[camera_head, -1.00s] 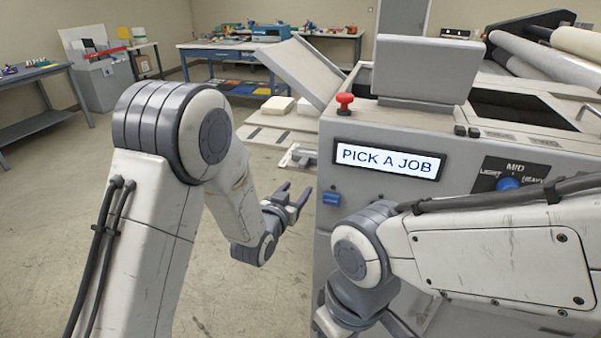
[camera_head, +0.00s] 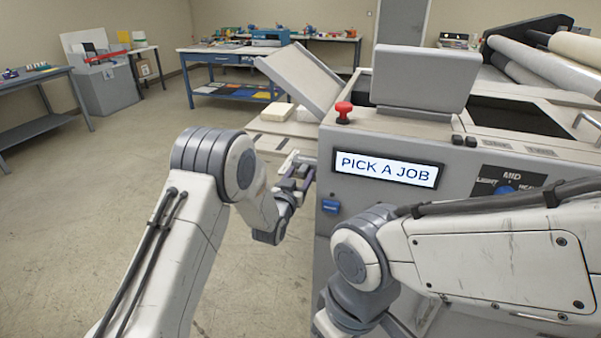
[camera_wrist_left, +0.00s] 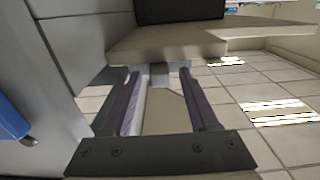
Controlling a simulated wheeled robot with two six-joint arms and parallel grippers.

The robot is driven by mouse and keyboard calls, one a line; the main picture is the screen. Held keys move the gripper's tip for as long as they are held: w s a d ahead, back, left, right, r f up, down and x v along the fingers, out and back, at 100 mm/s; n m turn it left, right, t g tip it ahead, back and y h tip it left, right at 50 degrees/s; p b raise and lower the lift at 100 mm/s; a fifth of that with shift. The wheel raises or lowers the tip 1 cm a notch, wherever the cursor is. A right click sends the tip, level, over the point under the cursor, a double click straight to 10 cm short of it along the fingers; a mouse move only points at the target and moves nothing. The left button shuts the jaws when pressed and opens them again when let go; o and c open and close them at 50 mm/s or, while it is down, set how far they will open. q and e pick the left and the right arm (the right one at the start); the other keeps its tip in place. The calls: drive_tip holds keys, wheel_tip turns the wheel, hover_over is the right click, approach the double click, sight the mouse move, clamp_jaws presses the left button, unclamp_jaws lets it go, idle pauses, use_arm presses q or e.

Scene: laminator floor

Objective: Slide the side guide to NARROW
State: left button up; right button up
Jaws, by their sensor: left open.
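The side guide appears to be the small pale bracket (camera_head: 292,160) at the laminator's left end, below the feed table (camera_head: 290,128); my left gripper partly covers it. My left gripper (camera_head: 301,176) is beside the machine's left front corner, fingers pointing away from me. In the left wrist view the two dark fingers (camera_wrist_left: 160,88) are spread apart. A small grey block (camera_wrist_left: 159,75) shows between their tips, just under the pale table edge (camera_wrist_left: 165,45). I cannot tell whether the fingers touch it. No NARROW marking is readable. My right gripper is out of view; only its arm shows.
The laminator front has a "PICK A JOB" screen (camera_head: 386,169), a red button (camera_head: 343,112), a blue latch (camera_head: 330,206) and a blue knob (camera_head: 505,190). A tilted grey panel (camera_head: 300,77) stands above the feed table. The floor at left is clear.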

use_arm(q)
drive_tip(key=shift+w+d, duration=0.1)
drive_tip(key=shift+w, duration=0.1)
clamp_jaws()
idle(1.4)
